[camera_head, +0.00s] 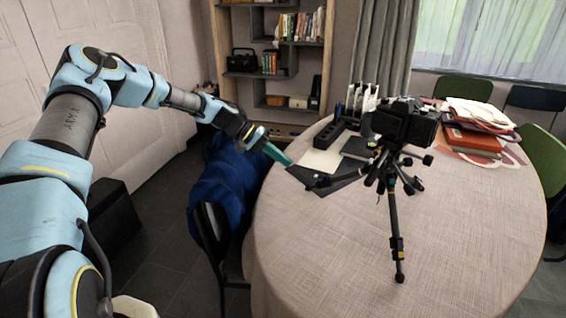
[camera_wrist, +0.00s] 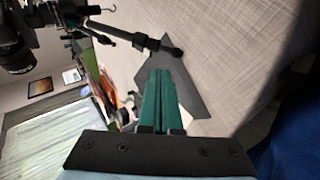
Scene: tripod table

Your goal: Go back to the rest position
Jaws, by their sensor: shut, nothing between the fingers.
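My gripper (camera_head: 278,153) is at the left edge of the round table, at the end of my outstretched arm. Its teal fingers are shut and hold nothing; they also show in the wrist view (camera_wrist: 158,100). A black camera (camera_head: 405,122) sits on a small black tripod (camera_head: 393,215) standing on the table (camera_head: 320,245), to the right of my gripper. In the wrist view the camera (camera_wrist: 15,45) and a tripod leg (camera_wrist: 130,38) show at the upper left, apart from the fingers.
A chair with a blue cloth (camera_head: 228,185) stands below my forearm. Dark flat sheets (camera_head: 330,182) lie near the gripper. Red books (camera_head: 470,140) and papers lie at the table's right. A bookshelf (camera_head: 275,45) stands behind. The front of the table is clear.

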